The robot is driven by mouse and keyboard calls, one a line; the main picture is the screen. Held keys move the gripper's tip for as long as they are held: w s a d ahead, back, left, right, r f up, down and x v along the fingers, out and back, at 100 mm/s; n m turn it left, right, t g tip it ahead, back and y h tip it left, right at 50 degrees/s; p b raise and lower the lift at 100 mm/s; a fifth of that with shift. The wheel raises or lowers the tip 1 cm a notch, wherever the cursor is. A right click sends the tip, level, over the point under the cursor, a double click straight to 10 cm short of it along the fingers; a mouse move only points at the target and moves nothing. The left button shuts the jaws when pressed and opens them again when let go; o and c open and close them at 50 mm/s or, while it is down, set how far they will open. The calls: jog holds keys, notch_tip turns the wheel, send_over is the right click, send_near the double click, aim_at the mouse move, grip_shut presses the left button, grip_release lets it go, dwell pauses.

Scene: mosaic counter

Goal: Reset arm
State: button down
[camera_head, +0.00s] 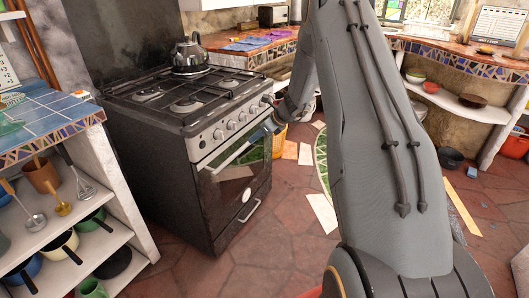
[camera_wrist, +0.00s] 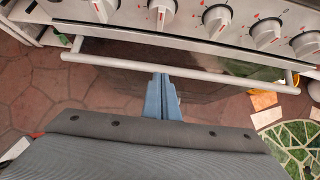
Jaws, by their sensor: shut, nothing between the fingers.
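My gripper (camera_head: 271,124) is at the front of the stove, close to the right end of the oven door handle in the head view. In the wrist view its two blue fingers (camera_wrist: 162,97) are together, with nothing between them. The fingertips lie just below the white handle bar (camera_wrist: 175,66) in that picture; I cannot tell whether they touch it. The oven door (camera_head: 236,178) looks shut. My arm fills much of the right half of the head view and hides part of the floor.
The stove (camera_head: 165,160) has a row of knobs (camera_wrist: 214,18) above the handle. A kettle (camera_head: 189,54) stands on its top. A blue-tiled counter (camera_head: 40,110) with shelves of pots is on the left. The tiled floor (camera_head: 275,240) in front is mostly clear, with some loose sheets.

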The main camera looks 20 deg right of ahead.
notch_tip(320, 180, up, 8)
jog(key=s+d, duration=0.1)
jog(key=shift+s+d, duration=0.2)
jog(key=shift+s, duration=0.1)
jog(key=s+a+r+n+g+p, duration=0.2)
jog(key=s+a+r+n+g, duration=0.15)
jog(key=s+a+n, duration=0.65)
jog(key=s+a+r+n+g+h+p, duration=0.1)
jog(key=s+a+r+n, duration=0.1)
jog(key=s+n, duration=0.4)
jog(key=s+a+r+n+g+h+p, duration=0.1)
jog(key=s+n, duration=0.5)
jog(key=s, duration=1)
jog(key=s+a+r+n+g+h+p, duration=0.1)
jog(key=s+a+r+n+h+p, duration=0.1)
jog(key=s+n, duration=0.4)
jog(key=s+a+r+h, duration=0.1)
jog(key=s, duration=0.4)
jog(key=shift+n+p, duration=0.3)
jog(key=shift+n, duration=0.1)
jog(key=shift+a, duration=0.1)
